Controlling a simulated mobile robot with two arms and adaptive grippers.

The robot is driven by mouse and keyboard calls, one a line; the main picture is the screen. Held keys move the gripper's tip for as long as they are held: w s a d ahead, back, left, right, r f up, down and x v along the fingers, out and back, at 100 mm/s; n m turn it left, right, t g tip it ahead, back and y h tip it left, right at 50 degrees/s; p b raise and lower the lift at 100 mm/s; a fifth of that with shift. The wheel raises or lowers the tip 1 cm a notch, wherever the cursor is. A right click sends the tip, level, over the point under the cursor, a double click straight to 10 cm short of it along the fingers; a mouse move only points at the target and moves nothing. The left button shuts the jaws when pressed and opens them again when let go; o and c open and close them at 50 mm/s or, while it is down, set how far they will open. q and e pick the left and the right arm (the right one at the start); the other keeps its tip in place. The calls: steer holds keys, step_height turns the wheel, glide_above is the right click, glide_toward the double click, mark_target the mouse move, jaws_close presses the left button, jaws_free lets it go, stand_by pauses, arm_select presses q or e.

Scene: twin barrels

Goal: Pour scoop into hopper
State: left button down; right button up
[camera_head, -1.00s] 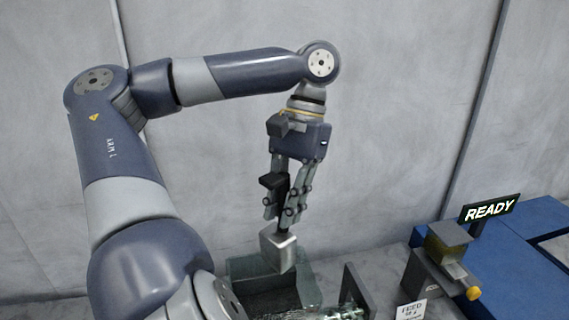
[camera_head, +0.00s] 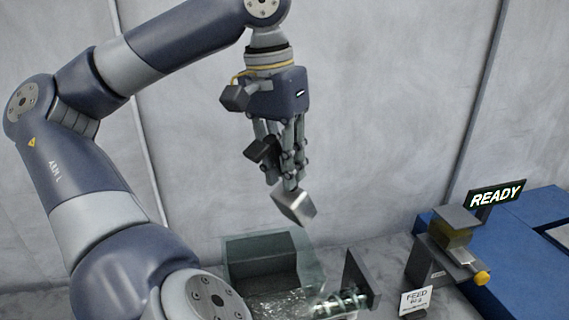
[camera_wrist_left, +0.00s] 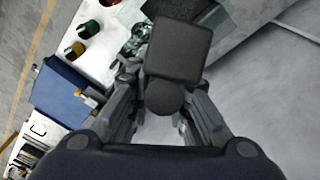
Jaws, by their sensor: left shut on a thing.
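My left gripper (camera_head: 284,165) points down and is shut on the scoop (camera_head: 295,207), a small metal box hanging tilted below the fingers, with a black part between them. In the left wrist view a black square part (camera_wrist_left: 180,48) and a dark rounded end sit between the fingers (camera_wrist_left: 165,115). The scoop is above a clear-walled bin (camera_head: 312,262) with glittering material at its bottom. Whether the scoop holds anything cannot be told. I cannot tell for sure which part is the hopper; a yellowish box-shaped unit (camera_head: 452,236) stands at the right. My right gripper is not in view.
A dark upright plate (camera_head: 358,275) stands right of the bin. A white "FEED" card (camera_head: 416,301) and a lit "READY" sign (camera_head: 497,195) are near the unit. A blue surface (camera_head: 512,240) lies behind. The left wrist view shows several coloured cans (camera_wrist_left: 89,29).

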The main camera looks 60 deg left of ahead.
arm_select(q)
steer(key=t+b, duration=0.2)
steer(key=b, duration=0.1)
steer(key=r+t+y+b, duration=0.1)
steer(key=t+b, duration=0.2)
steer(key=b, duration=0.1)
steer(key=shift+s+y, duration=0.1)
steer(key=shift+y, duration=0.2)
steer(key=shift+r+t+b, duration=0.35)
steer(key=shift+t+b, duration=0.2)
steer(key=shift+t, duration=0.05)
steer(key=shift+r, duration=0.2)
